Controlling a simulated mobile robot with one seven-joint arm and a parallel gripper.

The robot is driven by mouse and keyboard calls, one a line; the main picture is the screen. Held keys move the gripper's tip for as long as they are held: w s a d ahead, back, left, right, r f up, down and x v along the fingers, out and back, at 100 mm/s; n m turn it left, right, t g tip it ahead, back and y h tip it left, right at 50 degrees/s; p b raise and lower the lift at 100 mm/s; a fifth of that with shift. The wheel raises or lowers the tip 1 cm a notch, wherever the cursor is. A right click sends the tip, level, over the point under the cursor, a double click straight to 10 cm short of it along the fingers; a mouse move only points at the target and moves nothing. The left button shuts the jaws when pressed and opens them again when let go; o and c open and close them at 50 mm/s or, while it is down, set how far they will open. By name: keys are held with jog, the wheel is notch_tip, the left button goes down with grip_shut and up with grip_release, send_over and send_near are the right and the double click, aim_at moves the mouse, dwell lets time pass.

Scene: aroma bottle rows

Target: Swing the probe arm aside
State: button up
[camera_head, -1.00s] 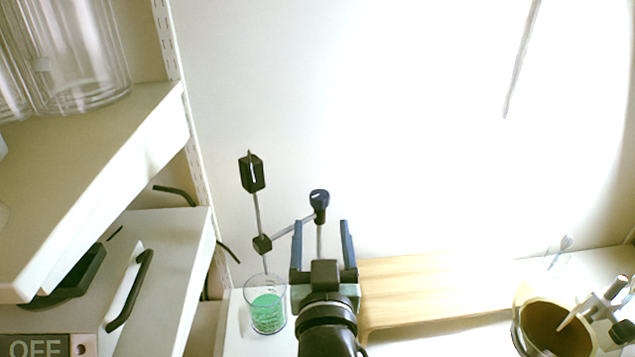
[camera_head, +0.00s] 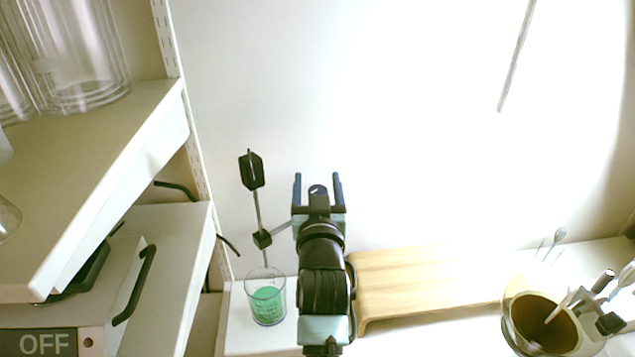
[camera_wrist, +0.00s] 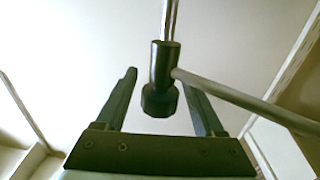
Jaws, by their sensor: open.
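The probe arm is a thin metal rod (camera_head: 282,228) running from a small black clamp (camera_head: 262,239) to a dark hub, mostly hidden by my gripper in the head view. A slanted probe with a black head (camera_head: 251,170) passes through the clamp, its lower end at a beaker of green liquid (camera_head: 267,304). My gripper (camera_head: 318,180) is open at the hub. In the wrist view, the dark hub (camera_wrist: 161,80) stands between the fingers of my gripper (camera_wrist: 158,88), with the rod (camera_wrist: 245,100) leaving to the right. I cannot tell whether a finger touches it.
A shelf (camera_head: 110,190) with clear glass vessels (camera_head: 75,60) and a white cabinet with a black handle (camera_head: 135,285) crowd the left. A wooden stand (camera_head: 430,285) is right of my arm. A brown-filled bowl (camera_head: 541,322) sits at the far right.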

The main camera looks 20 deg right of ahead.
jog(key=shift+c, duration=0.2)
grip_shut()
dwell(1.1)
